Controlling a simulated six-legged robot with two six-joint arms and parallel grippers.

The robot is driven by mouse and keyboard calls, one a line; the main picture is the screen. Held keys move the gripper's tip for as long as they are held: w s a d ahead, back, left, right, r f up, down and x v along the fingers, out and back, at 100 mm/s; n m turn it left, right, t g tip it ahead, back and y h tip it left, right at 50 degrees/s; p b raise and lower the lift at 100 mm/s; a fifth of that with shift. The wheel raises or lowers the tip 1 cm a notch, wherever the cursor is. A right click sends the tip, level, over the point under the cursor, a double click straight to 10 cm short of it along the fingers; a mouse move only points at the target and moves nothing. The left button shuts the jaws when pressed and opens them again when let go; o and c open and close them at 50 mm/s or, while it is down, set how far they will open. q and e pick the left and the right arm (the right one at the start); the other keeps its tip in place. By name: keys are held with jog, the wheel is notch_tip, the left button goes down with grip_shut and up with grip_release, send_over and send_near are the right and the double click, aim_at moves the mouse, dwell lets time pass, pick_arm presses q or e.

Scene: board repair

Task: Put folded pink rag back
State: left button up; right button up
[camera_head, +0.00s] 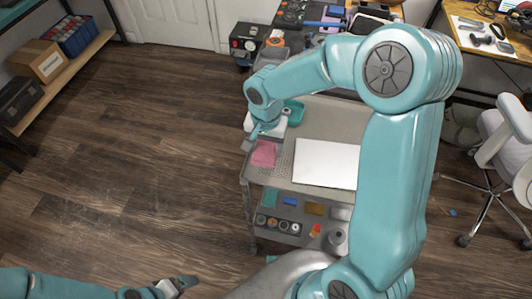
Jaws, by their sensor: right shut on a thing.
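The folded pink rag (264,153) is at the left end of the grey cart's top shelf (283,172), left of a white board (326,164). My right gripper (250,144) reaches down at the rag's upper left edge and is shut on the rag. My arm partly hides the cart behind it. My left gripper (186,284) is low at the bottom of the view, over the floor and away from the cart. Its fingertips are too small to tell whether they are apart.
The cart's lower shelf holds small coloured boxes and round containers (283,225). A teal tray (294,113) sits behind my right wrist. A cluttered workbench (300,14) is at the back. A white chair (500,150) stands at right. The wooden floor at left is clear.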

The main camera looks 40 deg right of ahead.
aim_at(266, 149)
notch_tip(266, 149, down, 4)
jog(key=shift+r, duration=0.1)
jog(key=shift+s, duration=0.1)
jog(key=shift+b, duration=0.3)
jog(key=o, duration=0.7)
jog(key=shift+o, duration=0.2)
